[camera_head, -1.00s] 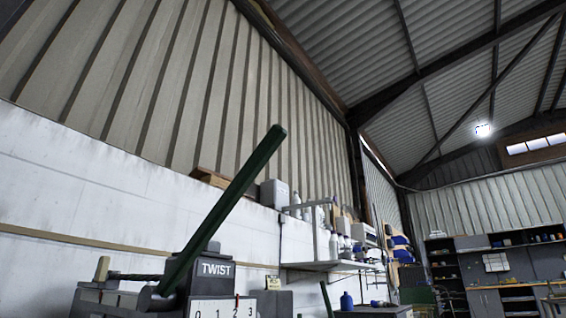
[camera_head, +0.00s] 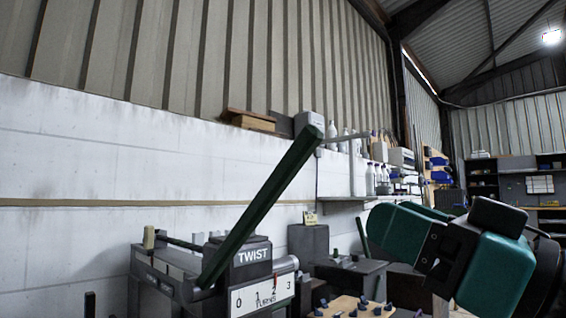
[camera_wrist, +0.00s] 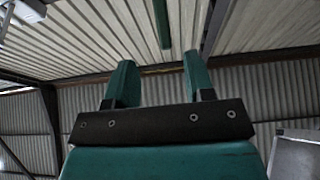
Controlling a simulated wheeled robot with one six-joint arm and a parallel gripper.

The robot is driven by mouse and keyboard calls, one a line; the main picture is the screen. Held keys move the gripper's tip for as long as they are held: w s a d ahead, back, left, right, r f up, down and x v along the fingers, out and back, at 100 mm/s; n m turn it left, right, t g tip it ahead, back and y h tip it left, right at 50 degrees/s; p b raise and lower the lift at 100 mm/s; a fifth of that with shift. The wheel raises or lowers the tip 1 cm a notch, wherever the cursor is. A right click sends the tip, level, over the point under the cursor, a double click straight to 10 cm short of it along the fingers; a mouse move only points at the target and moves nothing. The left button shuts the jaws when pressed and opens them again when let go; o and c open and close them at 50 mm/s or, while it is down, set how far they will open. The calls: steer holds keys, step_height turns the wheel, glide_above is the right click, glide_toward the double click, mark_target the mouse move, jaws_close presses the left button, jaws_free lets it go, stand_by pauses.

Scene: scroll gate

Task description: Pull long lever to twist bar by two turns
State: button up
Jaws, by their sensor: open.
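The long dark green lever (camera_head: 262,205) rises from the front of a grey machine (camera_head: 160,270) in the head view. It tilts up to the right. The machine bears a TWIST label (camera_head: 252,255) and a white turns scale (camera_head: 263,294) marked 0 to 3, with a small reddish mark near the 2. Which part is the bar to be twisted I cannot tell clearly. My gripper (camera_wrist: 155,70) is open and empty in the wrist view. A green bar end (camera_wrist: 162,22), likely the lever, shows ahead, above the gap between the fingers and apart from them.
My teal arm covers the right of the head view. A wooden board with dark pegs (camera_head: 352,307) lies low in front. Grey blocks (camera_head: 308,243) and a shelf with bottles (camera_head: 349,200) stand behind, along the white wall (camera_head: 100,160). Open air lies between lever and arm.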

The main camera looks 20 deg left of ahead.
mark_target(294, 174)
steer(key=p+x, duration=0.8)
steer(key=x, duration=0.7)
steer(key=shift+a+r, duration=0.1)
steer(key=shift+a, duration=0.1)
steer(key=shift+w+a+r, duration=0.1)
steer(key=shift+w+a, duration=0.1)
steer(key=shift+a, duration=0.35)
jaws_close()
